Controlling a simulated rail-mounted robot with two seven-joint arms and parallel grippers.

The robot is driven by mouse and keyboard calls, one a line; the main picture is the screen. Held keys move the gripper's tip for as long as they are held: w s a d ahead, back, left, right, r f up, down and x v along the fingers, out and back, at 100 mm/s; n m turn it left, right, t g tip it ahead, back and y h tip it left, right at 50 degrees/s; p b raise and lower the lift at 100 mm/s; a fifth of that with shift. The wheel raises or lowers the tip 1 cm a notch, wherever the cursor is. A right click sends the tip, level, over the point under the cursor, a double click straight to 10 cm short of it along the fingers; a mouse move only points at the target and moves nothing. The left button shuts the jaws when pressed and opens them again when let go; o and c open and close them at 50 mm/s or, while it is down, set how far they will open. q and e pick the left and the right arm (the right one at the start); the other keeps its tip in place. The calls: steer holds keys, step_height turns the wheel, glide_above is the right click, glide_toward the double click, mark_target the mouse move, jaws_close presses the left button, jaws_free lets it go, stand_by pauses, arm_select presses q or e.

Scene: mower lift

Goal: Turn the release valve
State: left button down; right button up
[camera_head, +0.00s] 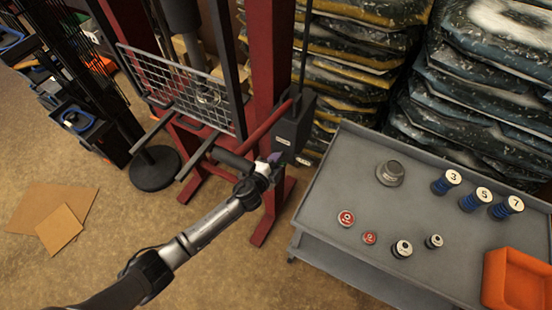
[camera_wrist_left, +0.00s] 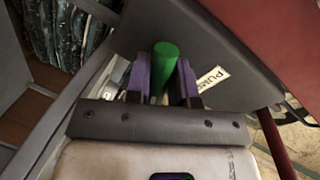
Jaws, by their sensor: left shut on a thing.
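A green cylindrical knob (camera_wrist_left: 166,68), which looks like the release valve, sticks out from a dark grey pump box (camera_wrist_left: 225,40). My left gripper (camera_wrist_left: 161,82) is shut on it, with one purple finger on each side. In the head view my left gripper (camera_head: 272,161) is at the lower left of the pump box (camera_head: 292,124), and the knob is hidden there. A white label (camera_wrist_left: 212,79) beside the knob is only partly readable. My right gripper is not in view.
The red lift frame (camera_head: 270,60) with a wire-mesh panel (camera_head: 185,85) stands around the box. A red bar (camera_head: 265,130) slants close to my gripper. A grey cart (camera_head: 340,190) at the right carries several weights and an orange bin (camera_head: 517,280). Stacked bags (camera_head: 360,50) stand behind.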

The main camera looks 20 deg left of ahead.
arm_select(q)
steer(key=m, duration=0.3)
steer(key=shift+y+p, duration=0.4)
stand_by(0.3)
steer(key=c, duration=1)
jaws_free()
steer(key=shift+d, duration=0.1)
